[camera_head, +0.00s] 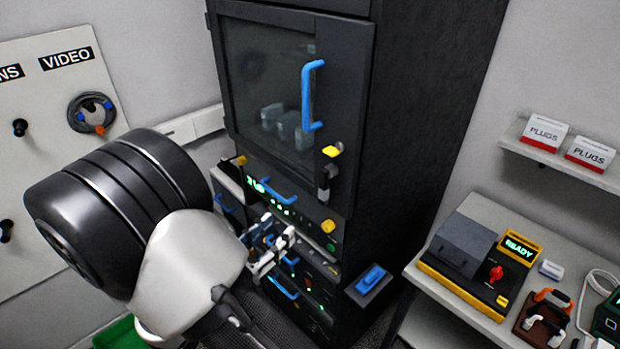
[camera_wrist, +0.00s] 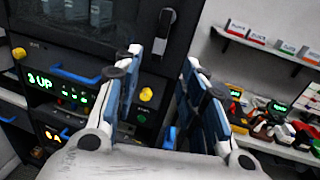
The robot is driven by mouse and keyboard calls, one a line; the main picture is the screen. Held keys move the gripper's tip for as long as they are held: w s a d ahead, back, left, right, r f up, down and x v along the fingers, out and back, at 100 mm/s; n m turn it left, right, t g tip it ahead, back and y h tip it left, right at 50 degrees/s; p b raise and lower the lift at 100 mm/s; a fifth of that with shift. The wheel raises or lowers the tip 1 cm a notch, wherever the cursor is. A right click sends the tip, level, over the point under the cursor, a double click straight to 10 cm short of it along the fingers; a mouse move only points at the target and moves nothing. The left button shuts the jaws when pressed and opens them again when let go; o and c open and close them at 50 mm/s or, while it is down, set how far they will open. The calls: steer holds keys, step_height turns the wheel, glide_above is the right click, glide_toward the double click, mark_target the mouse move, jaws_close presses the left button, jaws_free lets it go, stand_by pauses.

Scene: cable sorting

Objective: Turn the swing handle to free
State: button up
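The swing handle (camera_head: 323,182) is a dark upright lever on the right edge of the cabinet door (camera_head: 341,70), with a yellow piece (camera_head: 331,151) just above it. In the wrist view a dark swing handle (camera_wrist: 165,27) on a plate shows at the top, beyond my fingers. My gripper (camera_head: 272,243) is in front of the cabinet's lower units, below and left of the handle and apart from it. In the wrist view my gripper (camera_wrist: 162,60) has its two blue-padded fingers spread, with nothing between them. My arm hides part of the lower cabinet.
A blue pull handle (camera_head: 312,95) stands out from the door. Below are units with green displays, blue handles and yellow knobs (camera_head: 328,226). A blue item on a small ledge (camera_head: 371,281) juts out at lower right. A bench (camera_head: 472,213) with devices stands right, under a shelf (camera_head: 565,163).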

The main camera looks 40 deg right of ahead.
mark_target(321, 190)
steer(key=x, duration=1.7)
steer(key=shift+s+d+f, duration=0.1)
steer(key=shift+s, duration=0.05)
steer(key=shift+c, duration=0.4)
jaws_close()
